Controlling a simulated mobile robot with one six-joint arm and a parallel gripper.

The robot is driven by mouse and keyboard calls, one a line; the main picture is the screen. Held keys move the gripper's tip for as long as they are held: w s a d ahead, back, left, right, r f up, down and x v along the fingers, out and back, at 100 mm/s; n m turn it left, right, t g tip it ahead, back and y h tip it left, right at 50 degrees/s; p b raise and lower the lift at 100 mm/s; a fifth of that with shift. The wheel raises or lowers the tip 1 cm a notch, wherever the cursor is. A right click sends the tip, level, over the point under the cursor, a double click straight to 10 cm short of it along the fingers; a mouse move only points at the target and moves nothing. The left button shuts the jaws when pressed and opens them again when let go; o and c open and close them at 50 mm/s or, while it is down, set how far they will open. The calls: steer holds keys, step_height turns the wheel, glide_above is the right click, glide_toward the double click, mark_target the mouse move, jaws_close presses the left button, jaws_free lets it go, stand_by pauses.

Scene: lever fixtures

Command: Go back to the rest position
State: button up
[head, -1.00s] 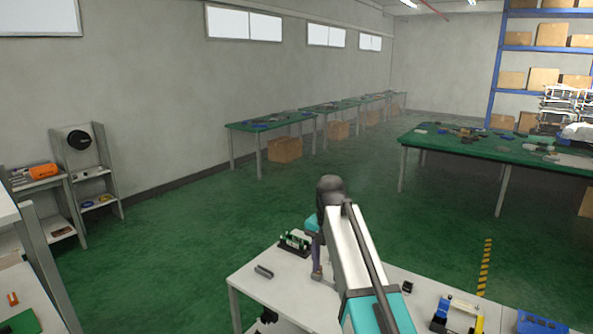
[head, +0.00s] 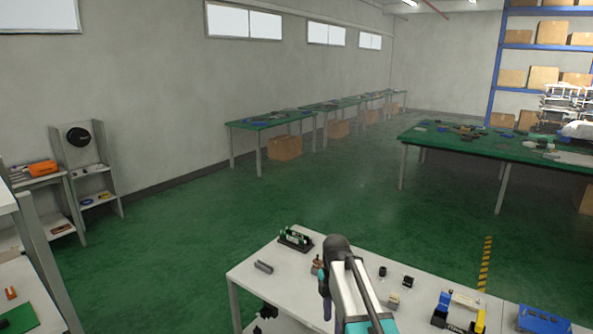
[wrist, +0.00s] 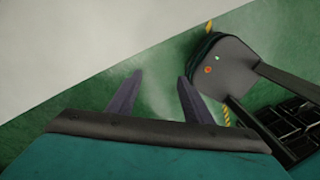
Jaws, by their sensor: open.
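My gripper (wrist: 160,78) is open and empty in the wrist view, its two dark fingers apart over green floor. In the head view my arm is folded low over the white table (head: 250,288) at the bottom. One dark purple finger (head: 326,304) shows at the left of the arm there; the rest of the gripper is hidden behind the arm.
The table holds a green and black fixture (head: 295,238), a grey bar (head: 264,267), small blocks (head: 393,300), a blue and yellow fixture (head: 445,305) and a blue tray (head: 543,321). A shelf unit (head: 90,165) stands left. Green floor (head: 200,240) beyond is clear.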

steer(key=s+d+f+m+g+b, duration=0.15)
steer(key=s+f+m, duration=0.35)
steer(key=s+f, duration=0.55)
steer(key=s+d+f+m+g+b, duration=0.15)
steer(key=s+f+m, duration=0.5)
steer(key=f, duration=0.65)
steer(key=s+d+f+m+b, duration=0.2)
steer(key=s+f+m, duration=0.2)
steer(key=s+f, duration=0.65)
steer(key=s+d+f+m+g+b, duration=0.1)
steer(key=s+f+m+b, duration=0.1)
steer(key=s+f+m, duration=0.5)
steer(key=s+f, duration=0.3)
steer(key=s, duration=0.1)
steer(key=shift+s, duration=0.35)
